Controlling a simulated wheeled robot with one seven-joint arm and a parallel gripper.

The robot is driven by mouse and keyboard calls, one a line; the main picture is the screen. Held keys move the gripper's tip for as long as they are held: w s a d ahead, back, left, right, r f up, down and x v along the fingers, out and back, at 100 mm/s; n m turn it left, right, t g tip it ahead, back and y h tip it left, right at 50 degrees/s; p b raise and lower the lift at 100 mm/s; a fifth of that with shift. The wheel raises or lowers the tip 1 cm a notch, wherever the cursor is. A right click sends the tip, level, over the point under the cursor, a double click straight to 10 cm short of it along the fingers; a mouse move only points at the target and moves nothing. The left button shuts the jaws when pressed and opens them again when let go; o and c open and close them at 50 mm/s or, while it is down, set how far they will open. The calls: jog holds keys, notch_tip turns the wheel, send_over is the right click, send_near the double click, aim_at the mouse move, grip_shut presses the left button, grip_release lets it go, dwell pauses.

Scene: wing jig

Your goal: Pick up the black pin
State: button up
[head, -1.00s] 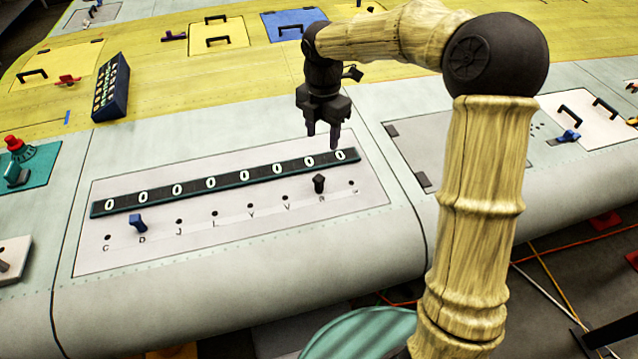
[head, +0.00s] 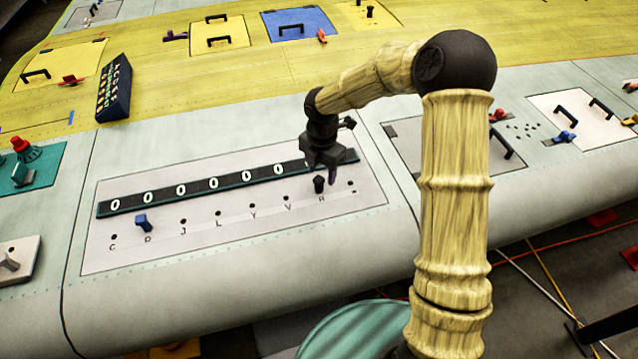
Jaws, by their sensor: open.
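The black pin (head: 319,184) stands upright in the hole above the letter R, near the right end of the lettered row on the pale panel (head: 240,240). My gripper (head: 326,176) points down, open and empty, right at the pin. One finger shows just right of and behind the pin. The other finger is mostly hidden behind the pin or the gripper body, so I cannot tell whether the fingers are around the pin or only beside it.
A blue pin (head: 144,223) stands above the letter D. The dark counter strip (head: 200,190) with white zeros runs behind the row, partly hidden by my gripper. A dark blue keypad box (head: 114,90) stands at the upper left. The panel's middle holes are empty.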

aim_at(319, 178)
jog(key=f+p, duration=0.1)
jog(key=f, duration=0.2)
jog(key=f+p, duration=0.1)
jog(key=shift+s+a+f+p, duration=0.15)
jog(key=shift+a+f+p, duration=0.15)
jog(key=shift+a+p, duration=0.1)
jog(key=shift+f, duration=0.35)
grip_shut()
jog(key=shift+r, duration=0.1)
notch_tip(319, 178, up, 10)
jog(key=b, duration=0.3)
